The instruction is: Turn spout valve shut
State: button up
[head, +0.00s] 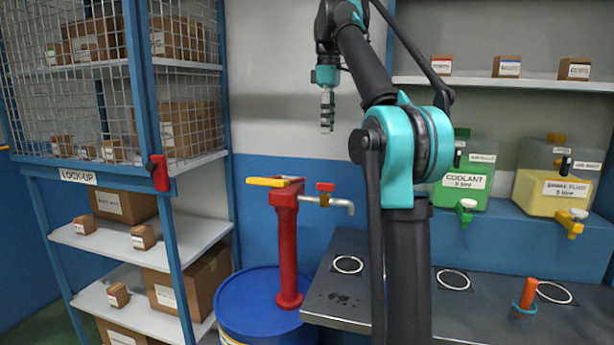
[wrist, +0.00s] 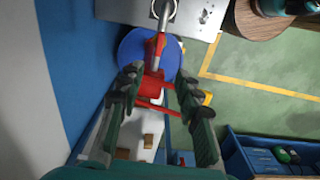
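A red hand pump (head: 287,240) stands upright on a blue drum (head: 252,300). A metal spout (head: 343,204) sticks out to the right from its head, and a small valve with a red handle (head: 325,187) sits on the spout. The handle looks roughly in line with the spout. My gripper (head: 327,125) points down above the spout, clear of the valve. In the wrist view my gripper (wrist: 157,75) has its fingers spread with nothing held. The pump head (wrist: 153,85) shows between and below the fingers, and the red handle (wrist: 156,45) shows just beyond the fingertips.
A yellow pump lever (head: 267,182) extends left from the pump head. A caged lock-up shelf (head: 185,215) with boxes stands left. A metal bench (head: 480,315) lies right, with a coolant tank (head: 465,185) and a yellow tank (head: 545,195) behind it. Open air surrounds my gripper.

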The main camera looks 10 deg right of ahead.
send_near(325, 189)
jog(key=f, duration=0.7)
jog(key=shift+w+d+f, duration=0.15)
jog(key=shift+w+f, duration=0.15)
jog(key=shift+w, duration=0.1)
jog(key=shift+c, duration=0.3)
grip_shut()
